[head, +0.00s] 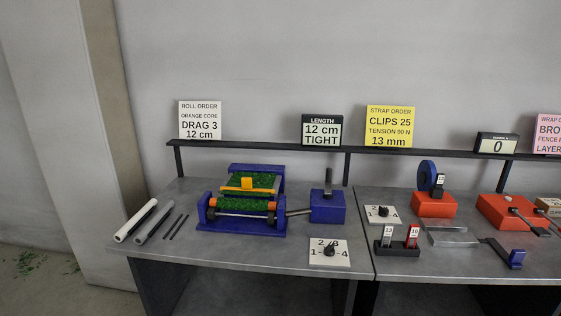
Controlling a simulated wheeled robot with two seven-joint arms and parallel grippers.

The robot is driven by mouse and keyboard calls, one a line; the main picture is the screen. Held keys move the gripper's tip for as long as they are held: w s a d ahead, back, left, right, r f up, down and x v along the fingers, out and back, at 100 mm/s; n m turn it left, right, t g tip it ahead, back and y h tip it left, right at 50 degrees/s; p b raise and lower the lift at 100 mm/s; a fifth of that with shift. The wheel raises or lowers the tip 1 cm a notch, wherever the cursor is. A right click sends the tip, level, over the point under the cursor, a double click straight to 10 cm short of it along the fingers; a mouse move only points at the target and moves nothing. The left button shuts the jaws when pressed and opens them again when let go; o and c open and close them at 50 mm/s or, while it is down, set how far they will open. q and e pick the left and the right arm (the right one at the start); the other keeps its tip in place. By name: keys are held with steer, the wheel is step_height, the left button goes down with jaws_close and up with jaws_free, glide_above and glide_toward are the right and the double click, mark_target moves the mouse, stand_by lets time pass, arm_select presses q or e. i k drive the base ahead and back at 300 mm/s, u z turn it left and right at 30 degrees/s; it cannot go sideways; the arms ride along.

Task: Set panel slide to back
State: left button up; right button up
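A blue rolling machine (241,230) stands on the left part of the table. Neither of my grippers is in view.
Grey and white rods (137,221) lie at the table's left end. A numbered dial plate (329,252) is at the front edge. Signs, including a yellow strap order sign (390,126), stand on the back rail. Orange blocks (434,206) and tools fill the right table.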

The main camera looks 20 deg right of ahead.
mark_target(247, 181)
steer(key=u, duration=0.2)
steer(key=i, duration=1.6)
steer(key=z, duration=0.4)
